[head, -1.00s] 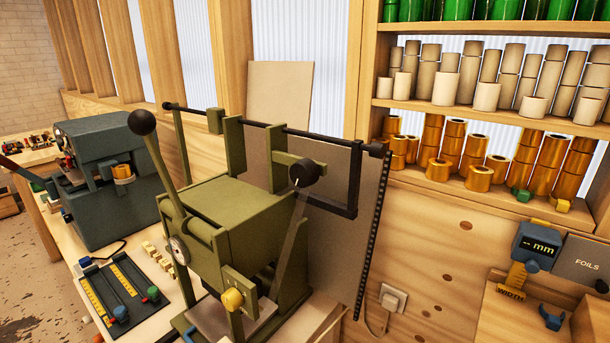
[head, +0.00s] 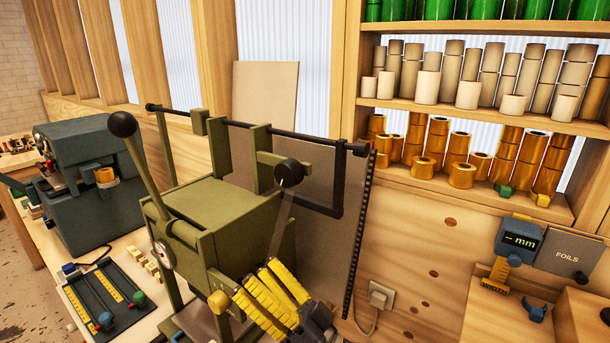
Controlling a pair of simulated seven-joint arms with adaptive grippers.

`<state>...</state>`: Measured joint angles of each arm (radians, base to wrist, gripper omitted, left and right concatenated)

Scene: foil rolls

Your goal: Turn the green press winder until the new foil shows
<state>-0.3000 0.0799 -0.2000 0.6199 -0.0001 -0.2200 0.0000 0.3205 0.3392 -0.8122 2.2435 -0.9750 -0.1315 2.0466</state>
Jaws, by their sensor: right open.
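The olive-green press (head: 225,208) stands on the bench at centre, its black-ball lever raised. Its yellow winder knob (head: 218,301) sits low on the front. A black foil roll (head: 289,172) hangs on the press's top frame, and a thin, clear-looking strip (head: 287,215) runs down from it. My right gripper (head: 254,279), with yellow ribbed fingers, comes in from the lower right. It is open, its fingertips just right of the knob; I cannot tell whether they touch it. It hides part of the press's lower front. My left gripper is not in view.
A blue-grey press (head: 88,190) stands at the left, with a dark tray (head: 105,295) in front of it. Shelves of gold rolls (head: 462,175) and beige rolls are at the right. A mm gauge (head: 520,240) is mounted below them. A wall plug (head: 380,295) has a cable.

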